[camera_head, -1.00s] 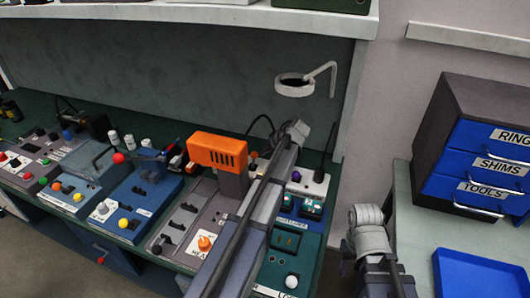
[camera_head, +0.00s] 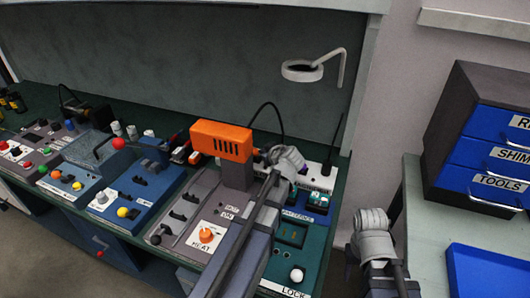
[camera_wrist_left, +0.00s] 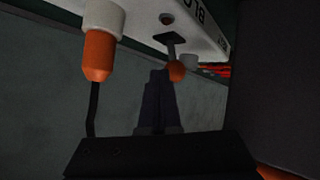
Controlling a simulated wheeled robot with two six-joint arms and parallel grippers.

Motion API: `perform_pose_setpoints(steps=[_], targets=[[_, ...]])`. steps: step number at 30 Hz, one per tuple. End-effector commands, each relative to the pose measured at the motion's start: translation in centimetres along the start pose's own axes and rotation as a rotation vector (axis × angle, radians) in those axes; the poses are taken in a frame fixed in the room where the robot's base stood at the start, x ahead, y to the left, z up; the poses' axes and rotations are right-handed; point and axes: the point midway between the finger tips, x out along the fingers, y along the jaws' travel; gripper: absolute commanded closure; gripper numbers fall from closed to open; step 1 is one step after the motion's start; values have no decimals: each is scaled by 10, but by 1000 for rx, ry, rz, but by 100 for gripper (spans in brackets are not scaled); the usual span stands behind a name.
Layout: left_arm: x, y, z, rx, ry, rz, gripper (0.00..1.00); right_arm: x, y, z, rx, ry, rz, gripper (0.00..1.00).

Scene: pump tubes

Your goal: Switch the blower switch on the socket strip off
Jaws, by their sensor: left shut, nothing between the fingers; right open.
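The white socket strip (camera_head: 318,176) lies at the back right of the bench, partly hidden behind my left wrist. In the left wrist view the strip (camera_wrist_left: 205,42) crosses the top, with a partly cut-off label starting "BLO". Beside the label a switch lever with an orange tip (camera_wrist_left: 176,70) sticks out of a dark square. My left gripper (camera_wrist_left: 158,75) is shut and empty, its fingertips right beside the orange tip; I cannot tell if they touch. In the head view its fingers are hidden. My right arm shows at lower right, but its gripper fingers are not visible.
A white and orange plug-like piece (camera_wrist_left: 98,50) hangs from the strip close to my left fingers. An orange-topped device (camera_head: 221,140) stands just left of my left arm. A ring lamp (camera_head: 302,70) is above the back. Blue drawers (camera_head: 497,150) stand at right.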

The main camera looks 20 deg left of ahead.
Motion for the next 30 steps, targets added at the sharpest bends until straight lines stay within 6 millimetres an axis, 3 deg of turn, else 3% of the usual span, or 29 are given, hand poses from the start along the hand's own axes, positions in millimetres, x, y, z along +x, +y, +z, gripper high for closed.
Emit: perform_pose_setpoints(steps=[15,30], targets=[[-8,4,-14,1,0,-1,100,-16,2,1,0,0,0,50],[-8,6,-17,1,0,-1,100,-20,2,1,0,0,0,50]])
